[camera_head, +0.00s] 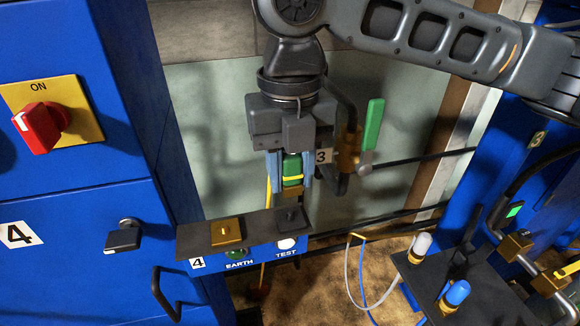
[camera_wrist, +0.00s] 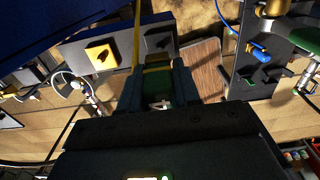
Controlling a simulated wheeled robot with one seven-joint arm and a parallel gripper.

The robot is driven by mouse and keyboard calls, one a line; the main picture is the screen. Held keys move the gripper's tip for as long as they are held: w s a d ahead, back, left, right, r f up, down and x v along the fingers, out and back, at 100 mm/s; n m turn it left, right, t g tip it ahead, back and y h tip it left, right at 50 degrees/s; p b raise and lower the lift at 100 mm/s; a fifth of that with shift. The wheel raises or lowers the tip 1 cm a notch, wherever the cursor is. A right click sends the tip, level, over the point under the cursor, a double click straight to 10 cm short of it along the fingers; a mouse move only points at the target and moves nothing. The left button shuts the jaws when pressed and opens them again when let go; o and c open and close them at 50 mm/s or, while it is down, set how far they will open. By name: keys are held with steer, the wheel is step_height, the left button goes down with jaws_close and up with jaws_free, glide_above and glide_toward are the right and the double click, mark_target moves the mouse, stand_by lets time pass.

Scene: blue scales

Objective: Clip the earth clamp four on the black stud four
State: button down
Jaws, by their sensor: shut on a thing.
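The earth clamp is green with a yellow band (camera_head: 292,170), and a yellow cable runs beside it. My gripper (camera_head: 291,182) is shut on it and points down, above the back right of panel four's shelf (camera_head: 258,226). The black stud (camera_head: 291,218) stands on a black block at the shelf's right end, over the TEST label. The clamp's lower end appears just above the stud; I cannot tell whether they touch. In the wrist view the green clamp (camera_wrist: 157,76) is between the fingers, and the black stud (camera_wrist: 158,42) shows beyond it.
A yellow block with a stud (camera_head: 226,233) sits left on the same shelf, above the EARTH label. Blue cabinet four (camera_head: 75,225) with a red switch (camera_head: 38,127) is at left. A green-handled brass fitting (camera_head: 371,130) hangs right of my gripper. Another stud shelf (camera_head: 425,277) is at lower right.

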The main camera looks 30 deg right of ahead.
mark_target(290, 213)
steer(key=shift+f+b, duration=2.05)
steer(key=shift+f, duration=0.5)
steer(key=shift+p, duration=0.65)
steer(key=shift+f+b, duration=0.35)
steer(key=shift+f, duration=0.25)
stand_by(0.5)
steer(key=c, duration=0.7)
jaws_free()
steer(key=shift+c, duration=0.2)
steer(key=shift+r, duration=3.9)
